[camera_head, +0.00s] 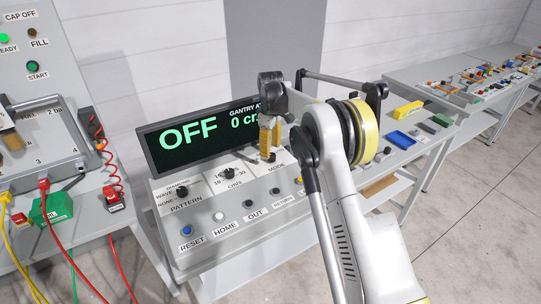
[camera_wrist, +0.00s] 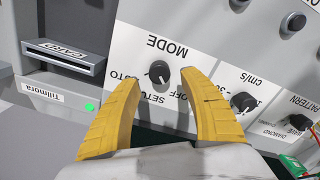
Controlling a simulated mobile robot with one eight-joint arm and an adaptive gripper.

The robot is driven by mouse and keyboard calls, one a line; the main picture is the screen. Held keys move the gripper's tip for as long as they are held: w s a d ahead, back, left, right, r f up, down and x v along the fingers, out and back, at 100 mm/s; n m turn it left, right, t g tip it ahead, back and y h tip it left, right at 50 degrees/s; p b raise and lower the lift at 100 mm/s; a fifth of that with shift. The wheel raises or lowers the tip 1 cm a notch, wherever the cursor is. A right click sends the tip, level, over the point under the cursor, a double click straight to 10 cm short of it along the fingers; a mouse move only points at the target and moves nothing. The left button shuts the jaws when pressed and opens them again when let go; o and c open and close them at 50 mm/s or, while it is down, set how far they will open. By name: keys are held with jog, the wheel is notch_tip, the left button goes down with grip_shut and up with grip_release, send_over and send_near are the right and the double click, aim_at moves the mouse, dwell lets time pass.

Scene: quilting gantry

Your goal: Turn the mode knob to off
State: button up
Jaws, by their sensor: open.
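The mode knob (camera_wrist: 159,72) is a small round black knob on the white console panel, with MODE printed beside it. Labels around it read OFF, SETU… and a partly covered word ending in OTO. A pale mark on the knob faces the OFF and SETU… side; which label it meets is hard to tell. My gripper (camera_wrist: 160,78) has yellow fingers spread apart, one on each side of the knob in the wrist view, with no visible contact. In the head view my gripper (camera_head: 268,143) points down over the MODE area and mostly hides the knob. The display (camera_head: 188,136) reads OFF in green.
The cm/s knob (camera_wrist: 243,101) and pattern knob (camera_wrist: 299,121) sit beside the mode knob. Push buttons such as RESET (camera_head: 187,231) line the console front. A card slot (camera_wrist: 65,58) is nearby. The display stands close behind my gripper.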

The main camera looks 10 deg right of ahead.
aim_at(271, 155)
notch_tip(271, 155, up, 9)
jog(key=shift+f, duration=0.2)
jog(key=s+r+m+t+b, duration=0.1)
jog(key=s+r+m+t, duration=0.1)
jog(key=s+r, duration=0.55)
jog(key=s+r+m+t+b, duration=0.1)
jog(key=s+r+m+b, duration=0.2)
jog(key=s, duration=0.8)
jog(key=s+f+m+t, duration=0.2)
jog(key=s+f, duration=0.3)
jog(key=s, duration=0.7)
jog(key=s+f+m+t+b, duration=0.1)
jog(key=s+f, duration=0.4)
jog(key=s, duration=0.6)
jog(key=shift+s+d+m+t, duration=0.2)
jog(key=shift+s+m+t, duration=0.3)
jog(key=shift+m, duration=0.4)
